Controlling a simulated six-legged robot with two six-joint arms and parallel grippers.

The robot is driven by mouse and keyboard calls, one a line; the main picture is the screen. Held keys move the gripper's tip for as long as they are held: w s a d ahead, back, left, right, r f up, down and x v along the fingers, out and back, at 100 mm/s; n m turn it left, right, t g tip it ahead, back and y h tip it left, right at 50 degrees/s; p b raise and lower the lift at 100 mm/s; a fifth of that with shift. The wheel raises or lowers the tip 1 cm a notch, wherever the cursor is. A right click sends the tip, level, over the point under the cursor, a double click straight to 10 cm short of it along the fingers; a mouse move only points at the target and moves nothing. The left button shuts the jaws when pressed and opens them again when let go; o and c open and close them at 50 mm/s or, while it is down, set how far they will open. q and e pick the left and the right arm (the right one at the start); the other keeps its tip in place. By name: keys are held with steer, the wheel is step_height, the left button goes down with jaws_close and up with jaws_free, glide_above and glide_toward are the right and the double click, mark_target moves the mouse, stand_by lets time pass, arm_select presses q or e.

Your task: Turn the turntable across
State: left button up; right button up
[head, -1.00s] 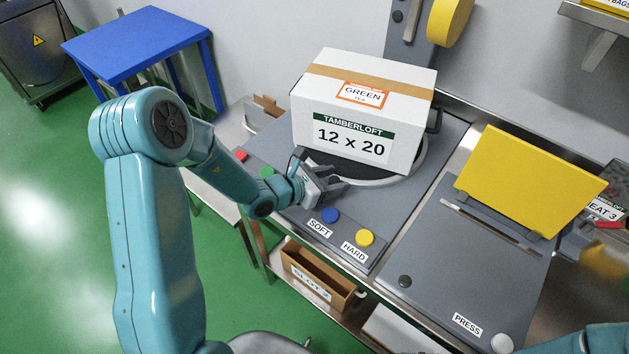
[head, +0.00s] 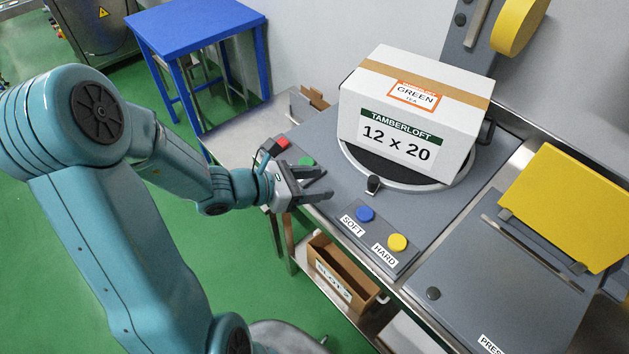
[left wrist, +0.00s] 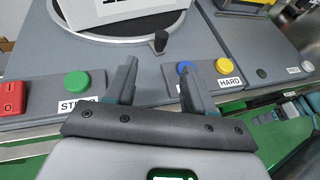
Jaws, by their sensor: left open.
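The turntable (head: 352,162) is a round dark disc with a pale rim, set on a grey bench top. A white carton marked "12 x 20" (head: 396,143) stands on it and hides most of the disc. A black knob (head: 373,184) stands at the turntable's front rim; it also shows in the left wrist view (left wrist: 160,40). A second dark handle (head: 487,133) shows at the rim's right side. My left gripper (head: 324,183) is open and empty, left of the front knob and apart from it. In the left wrist view its fingers (left wrist: 158,78) point toward the knob. My right gripper is out of view.
Red (head: 282,142), green (head: 306,160), blue (head: 365,213) and yellow (head: 397,242) buttons line the bench's front edge near my left gripper. A press with a yellow lid (head: 565,215) stands to the right. A blue table (head: 195,28) stands behind left.

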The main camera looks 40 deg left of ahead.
arm_select(q)
steer(key=c, duration=0.6)
steer(key=shift+d+r+m, duration=0.1)
steer(key=shift+m, duration=0.6)
jaws_close()
steer(key=w+a+r+m+g, duration=0.2)
steer(key=w+a+m+g, duration=0.25)
steer(key=m, duration=1.15)
steer(key=w+a+r+m+g, duration=0.2)
steer(key=w+a+m+g, duration=0.25)
steer(key=m, duration=1.15)
steer(key=shift+m+h, duration=0.3)
steer(key=shift+m, duration=0.1)
steer(key=x, duration=0.4)
steer(key=w+d+r+p+x, duration=0.1)
steer(key=x, duration=0.6)
steer(key=shift+w+d+p, duration=0.3)
steer(key=shift+d, duration=0.15)
steer(key=d, duration=0.1)
steer(key=d+p, duration=0.1)
steer(key=d, duration=0.1)
steer(key=shift+s+r, duration=0.1)
steer(key=shift+s, duration=0.3)
steer(key=shift+d, duration=0.35)
